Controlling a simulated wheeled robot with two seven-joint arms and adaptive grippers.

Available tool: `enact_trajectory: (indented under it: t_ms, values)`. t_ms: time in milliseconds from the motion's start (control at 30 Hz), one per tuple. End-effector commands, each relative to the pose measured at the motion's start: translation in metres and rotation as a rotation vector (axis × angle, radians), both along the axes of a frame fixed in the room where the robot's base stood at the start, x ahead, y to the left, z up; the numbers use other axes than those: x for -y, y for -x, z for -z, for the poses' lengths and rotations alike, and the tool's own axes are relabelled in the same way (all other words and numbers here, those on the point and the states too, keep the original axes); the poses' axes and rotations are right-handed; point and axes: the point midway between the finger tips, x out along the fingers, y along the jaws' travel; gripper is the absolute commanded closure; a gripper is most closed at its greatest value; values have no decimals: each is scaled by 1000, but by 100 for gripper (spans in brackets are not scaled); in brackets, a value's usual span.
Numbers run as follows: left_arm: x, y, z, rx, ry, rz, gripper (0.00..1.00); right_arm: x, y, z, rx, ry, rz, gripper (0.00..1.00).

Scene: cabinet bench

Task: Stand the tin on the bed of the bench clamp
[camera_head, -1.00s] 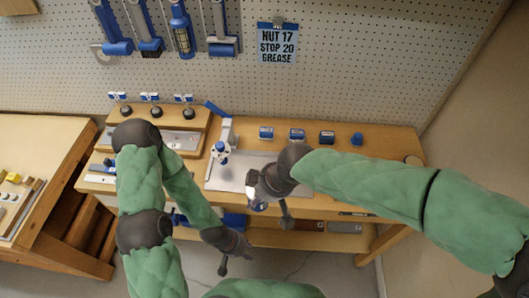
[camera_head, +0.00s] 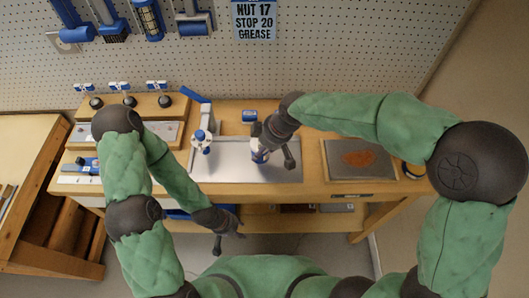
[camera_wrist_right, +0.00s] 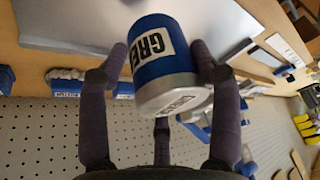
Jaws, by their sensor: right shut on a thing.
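The tin (camera_wrist_right: 165,65) is blue and silver with a white label reading "GRE". In the right wrist view it sits tilted between the fingers of my right gripper (camera_wrist_right: 160,75), which is shut on it. The bench clamp (camera_head: 206,122), with a grey post, blue lever and blue-and-white spindle, stands at the plate's left. My left gripper (camera_head: 228,228) hangs by the bench's front edge; its finger opening is unclear.
A tray (camera_head: 335,173) with a rust-brown patch lies right of the plate. A wooden stand with knobs (camera_head: 130,103) is at the left. Tools hang on the pegboard (camera_head: 330,40). The plate's middle looks clear.

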Motion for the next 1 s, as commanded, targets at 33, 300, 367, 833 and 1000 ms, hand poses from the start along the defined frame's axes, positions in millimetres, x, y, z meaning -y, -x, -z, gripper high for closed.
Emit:
enact_trajectory:
  t_ms: [33,300,367,833,1000]
  values:
    - [0,0,4,0,0,0,60,2,-5,7,1,-1,1,78]
    - [0,0,7,0,0,0,60,6,-16,20,3,-1,0,78]
    - [0,0,9,0,0,0,60,8,-20,25,1,0,0,78]
    - [0,0,17,0,0,0,60,8,-21,55,3,-1,0,78]
    - [0,0,20,0,0,0,60,8,-21,59,2,0,-1,33]
